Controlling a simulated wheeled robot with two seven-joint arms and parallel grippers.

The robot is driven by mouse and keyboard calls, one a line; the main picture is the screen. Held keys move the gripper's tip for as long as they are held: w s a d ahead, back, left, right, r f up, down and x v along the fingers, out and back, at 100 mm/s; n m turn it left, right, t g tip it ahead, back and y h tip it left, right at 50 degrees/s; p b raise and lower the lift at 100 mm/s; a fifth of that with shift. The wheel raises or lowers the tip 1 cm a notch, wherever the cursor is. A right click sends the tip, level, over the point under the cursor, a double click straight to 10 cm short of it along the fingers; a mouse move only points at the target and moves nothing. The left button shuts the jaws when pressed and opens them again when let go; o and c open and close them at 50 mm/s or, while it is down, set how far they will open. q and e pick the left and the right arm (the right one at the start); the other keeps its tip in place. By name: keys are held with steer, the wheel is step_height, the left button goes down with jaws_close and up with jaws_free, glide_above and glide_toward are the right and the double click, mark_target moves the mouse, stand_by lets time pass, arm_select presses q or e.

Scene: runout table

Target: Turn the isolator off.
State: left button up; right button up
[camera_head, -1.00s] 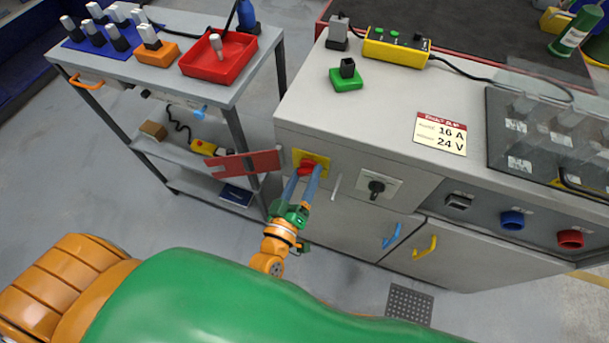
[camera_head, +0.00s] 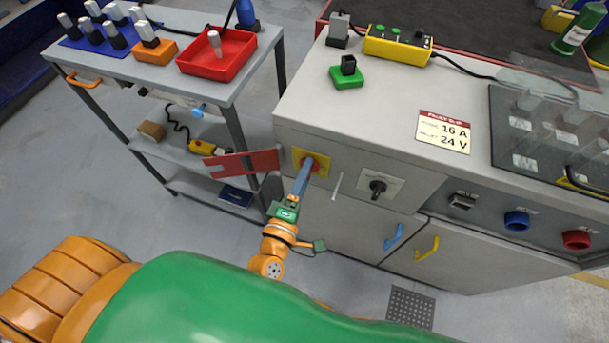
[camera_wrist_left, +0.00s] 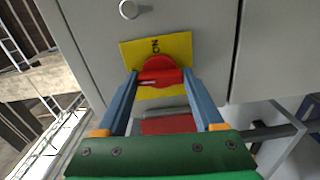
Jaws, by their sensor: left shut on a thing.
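The isolator is a red rotary knob (camera_head: 309,163) on a yellow plate (camera_head: 321,170), on the front of the grey cabinet near its left corner. My left gripper (camera_head: 304,169) reaches up to it from below, and its blue-grey fingers line up one behind the other in the head view. In the left wrist view the two fingertips (camera_wrist_left: 161,76) sit on either side of the red knob (camera_wrist_left: 158,69), shut on it. The word ON shows sideways on the yellow plate (camera_wrist_left: 181,45) there. My right gripper is not in view.
A grey trolley (camera_head: 262,50) stands left.

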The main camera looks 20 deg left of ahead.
arm_select(q)
steer(key=shift+f+n, duration=0.1)
steer(key=shift+n, duration=0.3)
steer(key=o, duration=1.4)
steer(key=s, duration=0.7)
steer(key=shift+s+a+b, duration=0.1)
steer(key=shift+b, duration=0.3)
